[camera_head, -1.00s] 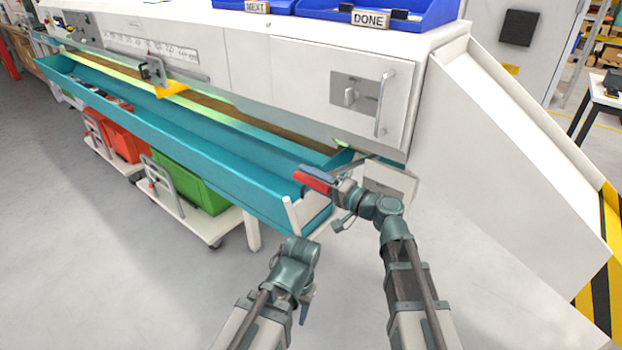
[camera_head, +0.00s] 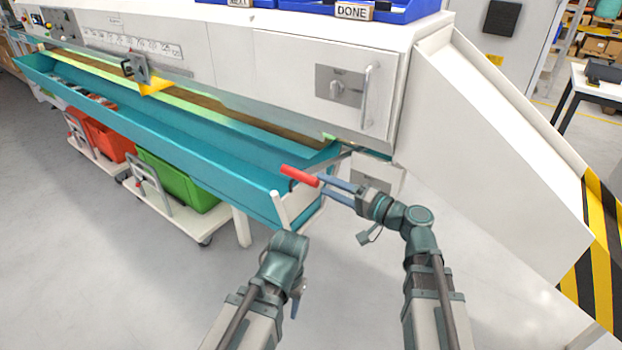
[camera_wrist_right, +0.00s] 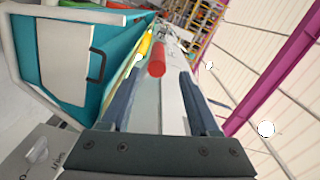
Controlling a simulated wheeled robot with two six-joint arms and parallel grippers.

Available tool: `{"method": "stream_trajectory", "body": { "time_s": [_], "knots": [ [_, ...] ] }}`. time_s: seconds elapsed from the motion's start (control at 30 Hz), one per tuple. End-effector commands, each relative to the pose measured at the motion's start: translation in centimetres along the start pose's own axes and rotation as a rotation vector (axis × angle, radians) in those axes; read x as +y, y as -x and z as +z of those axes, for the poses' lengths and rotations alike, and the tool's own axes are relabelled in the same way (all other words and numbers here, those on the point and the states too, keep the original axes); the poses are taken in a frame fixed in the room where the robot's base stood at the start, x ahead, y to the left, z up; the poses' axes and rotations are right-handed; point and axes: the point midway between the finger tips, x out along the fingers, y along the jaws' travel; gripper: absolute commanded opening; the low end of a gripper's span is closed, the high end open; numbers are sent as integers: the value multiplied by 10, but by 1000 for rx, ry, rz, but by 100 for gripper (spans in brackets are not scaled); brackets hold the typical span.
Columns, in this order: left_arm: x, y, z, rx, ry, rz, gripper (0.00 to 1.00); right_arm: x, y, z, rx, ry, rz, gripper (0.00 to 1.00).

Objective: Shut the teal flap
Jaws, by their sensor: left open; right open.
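The teal flap (camera_head: 165,138) is a long teal panel along the front of the white machine, standing out from it so that a trough shows behind it. A red handle (camera_head: 300,176) is near its right end; in the right wrist view the red handle (camera_wrist_right: 157,60) is ahead, in line with the gap between my fingers. My right gripper (camera_head: 322,188) is open and points left at the handle, with its fingertips close to it; whether they touch is unclear. My left gripper (camera_head: 297,305) is low in front, away from the flap, its fingers mostly hidden.
A green bin (camera_head: 178,182) and a red bin (camera_head: 106,140) stand on white trolleys under the flap. A white sloping panel (camera_head: 490,150) with yellow-black stripes is at right. Blue trays (camera_head: 400,10) sit on top. The floor in front is clear.

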Motion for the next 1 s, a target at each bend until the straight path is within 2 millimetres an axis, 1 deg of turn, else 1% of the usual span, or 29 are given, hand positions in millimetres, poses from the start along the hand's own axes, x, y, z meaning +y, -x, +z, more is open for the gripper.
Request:
{"method": "stream_trajectory", "body": {
  "time_s": [0.03,0.1,0.2,0.33,0.47,0.87,0.97,1.0],
  "knots": [
    [0,0,0,0,0,0,50,0,11,1,4,0,1,62],
    [0,0,0,0,0,0,50,0,21,0,3,0,1,62],
    [0,0,0,0,0,0,50,0,32,0,2,0,0,62],
    [0,0,0,0,0,0,50,0,40,0,1,0,0,62],
    [0,0,0,0,0,0,50,0,42,0,0,0,0,62],
    [0,0,0,0,0,0,50,1,41,1,-3,1,4,62],
    [0,0,0,0,0,0,50,10,38,10,-40,13,48,62],
    [0,0,0,0,0,0,50,18,36,18,-69,23,86,62]
  ]
}}
